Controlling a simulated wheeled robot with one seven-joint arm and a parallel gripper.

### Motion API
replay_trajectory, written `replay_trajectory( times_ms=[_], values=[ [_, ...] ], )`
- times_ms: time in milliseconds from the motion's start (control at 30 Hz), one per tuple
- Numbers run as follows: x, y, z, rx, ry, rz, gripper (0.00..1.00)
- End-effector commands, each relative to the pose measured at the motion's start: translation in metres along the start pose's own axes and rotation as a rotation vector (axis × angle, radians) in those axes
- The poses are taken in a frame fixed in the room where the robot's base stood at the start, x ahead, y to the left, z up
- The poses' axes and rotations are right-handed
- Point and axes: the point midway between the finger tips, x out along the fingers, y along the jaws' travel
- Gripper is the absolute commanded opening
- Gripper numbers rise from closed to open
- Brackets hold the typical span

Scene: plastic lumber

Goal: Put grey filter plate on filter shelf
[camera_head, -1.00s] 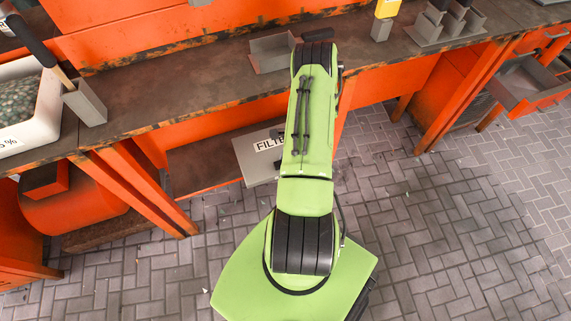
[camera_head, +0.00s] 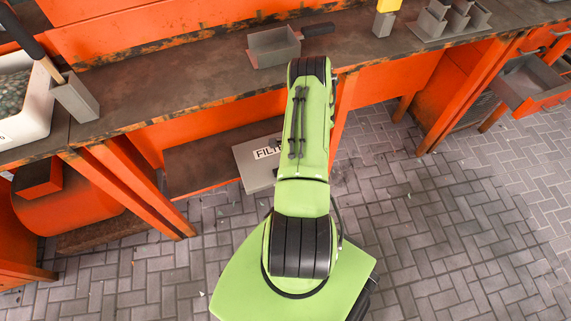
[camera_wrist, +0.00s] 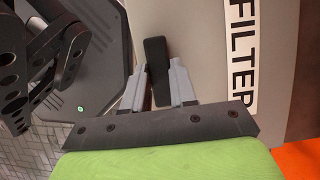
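The grey filter plate (camera_head: 262,177), with a white FILTER label, shows beside my arm at the front of the low shelf under the bench in the head view. In the wrist view the plate (camera_wrist: 208,45) fills the right half, with its label running upright. Its black handle (camera_wrist: 156,62) stands between the two grey fingers of my gripper (camera_wrist: 160,84). The fingers look shut on it, one on each side. My gripper is hidden behind my green arm in the head view. I cannot tell which place is the filter shelf.
The orange bench (camera_head: 180,85) runs across the top, carrying a grey tray (camera_head: 272,52) with a dark handle and a white tub (camera_head: 38,118) at left. A dark low shelf (camera_head: 205,165) lies under it. An open drawer (camera_head: 525,85) juts out at right. Paved floor (camera_head: 450,220) is clear at right.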

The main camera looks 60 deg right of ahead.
Motion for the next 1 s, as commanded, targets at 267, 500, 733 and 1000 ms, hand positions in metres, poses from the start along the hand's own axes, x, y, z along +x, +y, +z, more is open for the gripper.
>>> replay_trajectory(
  times_ms=[267,500,733,1000],
  values=[
    [0.000,0.000,0.000,0.000,0.000,0.000,0.51],
    [-0.008,-0.001,0.003,-0.001,0.002,-0.002,0.51],
    [-0.070,-0.002,0.006,0.000,0.003,-0.007,0.51],
    [-0.126,-0.001,0.005,0.000,0.001,-0.003,0.51]
  ],
)
